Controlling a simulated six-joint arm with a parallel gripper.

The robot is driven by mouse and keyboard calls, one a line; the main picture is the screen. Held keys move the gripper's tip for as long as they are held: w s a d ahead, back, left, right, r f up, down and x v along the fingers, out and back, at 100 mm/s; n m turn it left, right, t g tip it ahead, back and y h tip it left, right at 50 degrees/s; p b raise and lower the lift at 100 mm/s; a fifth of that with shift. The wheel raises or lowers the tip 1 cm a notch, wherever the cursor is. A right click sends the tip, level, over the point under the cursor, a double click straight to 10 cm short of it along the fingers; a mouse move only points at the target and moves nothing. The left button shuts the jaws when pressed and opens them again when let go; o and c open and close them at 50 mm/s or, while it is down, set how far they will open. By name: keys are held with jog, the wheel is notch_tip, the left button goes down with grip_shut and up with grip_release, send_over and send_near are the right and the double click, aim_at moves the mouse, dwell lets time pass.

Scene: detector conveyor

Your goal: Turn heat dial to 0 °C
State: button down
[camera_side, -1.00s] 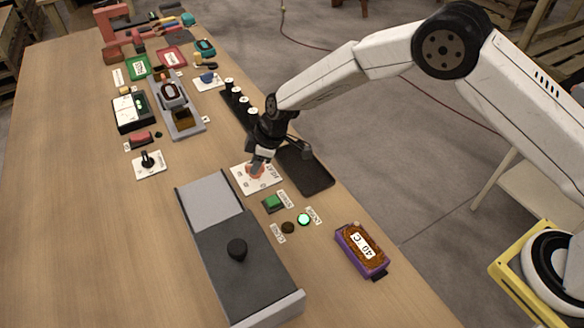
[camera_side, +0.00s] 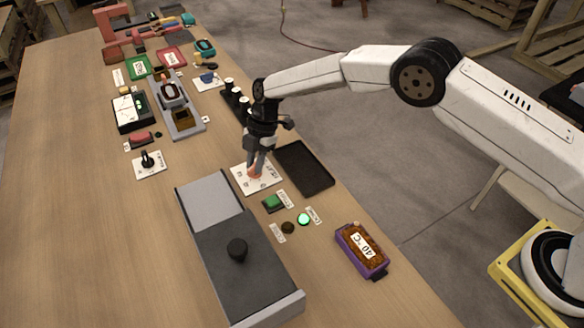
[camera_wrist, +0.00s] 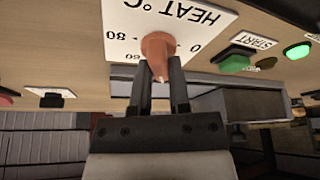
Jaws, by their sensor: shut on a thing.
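The heat dial is an orange-brown knob (camera_wrist: 158,45) on a white plate (camera_wrist: 116,22) lettered HEAT °C; the plate lies on the table in the side view (camera_side: 238,172). In the wrist view the lettering is upside down, with a 0 on the right and an 80 on the left. My gripper (camera_wrist: 160,72) is shut on the knob, one finger on each side. A pale mark shows at the knob's near tip, between the fingers. In the side view my gripper (camera_side: 257,171) hides most of the knob, so its exact setting cannot be told there.
A purple box (camera_side: 347,236) with a 40 °C label stands at the front right. A green START button (camera_side: 272,204) and a lit green light (camera_side: 304,219) are close to the dial plate. A dark empty tray (camera_side: 306,170) lies right of it, a grey conveyor (camera_side: 215,238) left.

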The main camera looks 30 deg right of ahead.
jog(key=n+g+h, duration=0.1)
jog(key=n, duration=0.5)
jog(key=shift+f+g+h, duration=0.15)
jog(key=shift+g+h, duration=0.25)
jog(key=shift+n, duration=0.3)
jog(key=c, duration=0.6)
grip_release()
jog(key=shift+w+r, duration=0.1)
jog(key=shift+r, duration=0.1)
jog(key=shift+v, duration=2.35)
jog(key=shift+r, duration=3.55)
